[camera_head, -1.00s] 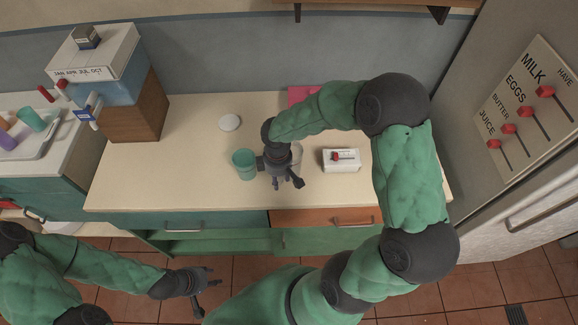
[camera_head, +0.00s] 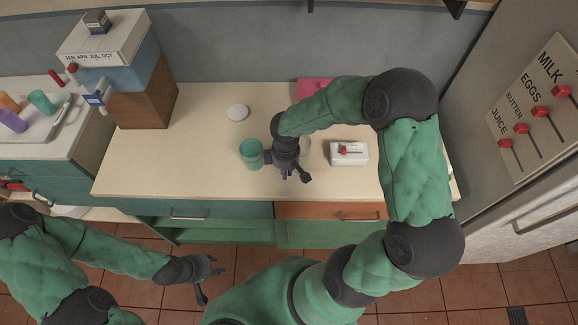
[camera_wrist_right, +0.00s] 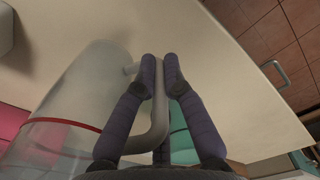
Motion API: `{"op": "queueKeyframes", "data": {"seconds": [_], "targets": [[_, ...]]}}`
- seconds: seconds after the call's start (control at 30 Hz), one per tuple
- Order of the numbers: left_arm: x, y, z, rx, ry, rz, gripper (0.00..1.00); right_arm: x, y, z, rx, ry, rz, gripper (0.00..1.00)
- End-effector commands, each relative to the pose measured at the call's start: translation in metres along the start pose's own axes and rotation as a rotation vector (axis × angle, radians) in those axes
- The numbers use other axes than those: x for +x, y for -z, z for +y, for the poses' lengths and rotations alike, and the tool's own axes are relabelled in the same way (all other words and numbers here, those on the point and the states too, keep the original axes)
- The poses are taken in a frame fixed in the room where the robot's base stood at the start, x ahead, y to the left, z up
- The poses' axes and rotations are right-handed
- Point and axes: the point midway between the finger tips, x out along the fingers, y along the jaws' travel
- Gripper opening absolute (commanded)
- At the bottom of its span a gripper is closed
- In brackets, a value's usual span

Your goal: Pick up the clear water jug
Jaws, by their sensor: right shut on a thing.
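The clear water jug (camera_wrist_right: 60,125) shows in the right wrist view on the left, see-through with a red band and a grey handle (camera_wrist_right: 158,120). In the head view it is mostly hidden; a sliver of it (camera_head: 306,148) shows right of my right gripper (camera_head: 294,176). In the right wrist view, the fingertips of my right gripper (camera_wrist_right: 161,72) are closed around the handle. The jug appears to stand on the counter. My left gripper (camera_head: 210,282) is empty, with its fingers apart, in front of the counter.
A teal cup (camera_head: 251,154) stands close left of my right gripper. A white disc (camera_head: 237,112) and a pink item (camera_head: 313,90) lie farther back. The counter's left part (camera_head: 150,165) is clear.

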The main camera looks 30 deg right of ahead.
Motion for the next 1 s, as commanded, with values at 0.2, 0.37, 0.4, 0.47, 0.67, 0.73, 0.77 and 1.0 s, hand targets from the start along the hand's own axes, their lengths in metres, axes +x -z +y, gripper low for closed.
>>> {"op": "queueKeyframes", "data": {"seconds": [0.2, 0.37, 0.4, 0.47, 0.67, 0.73, 0.77, 1.0], "targets": [[-0.008, 0.000, 0.003, 0.000, 0.000, 0.000, 0.40, -0.022, 0.001, 0.001, 0.000, -0.003, 0.003, 0.00], [-0.015, -0.001, 0.005, 0.000, 0.000, 0.000, 0.40, -0.049, -0.005, -0.012, -0.002, -0.004, 0.004, 0.00], [-0.018, -0.001, 0.006, 0.000, 0.000, 0.000, 0.40, -0.057, -0.008, -0.018, -0.002, -0.004, 0.004, 0.00], [-0.021, -0.001, 0.007, 0.000, 0.000, 0.000, 0.40, -0.071, -0.012, -0.029, -0.003, -0.004, 0.004, 0.00], [-0.030, -0.001, 0.011, 0.000, 0.000, 0.000, 0.40, -0.102, -0.030, -0.069, -0.005, -0.003, 0.002, 0.00], [-0.032, -0.001, 0.011, 0.000, 0.000, 0.000, 0.40, -0.109, -0.036, -0.083, -0.005, -0.003, 0.003, 0.00], [-0.033, -0.001, 0.012, 0.000, 0.000, 0.000, 0.40, -0.111, -0.039, -0.088, -0.003, -0.003, 0.003, 0.00], [-0.038, -0.002, 0.013, 0.000, 0.000, 0.000, 0.40, -0.125, -0.053, -0.118, -0.002, -0.002, 0.002, 0.00]]}}
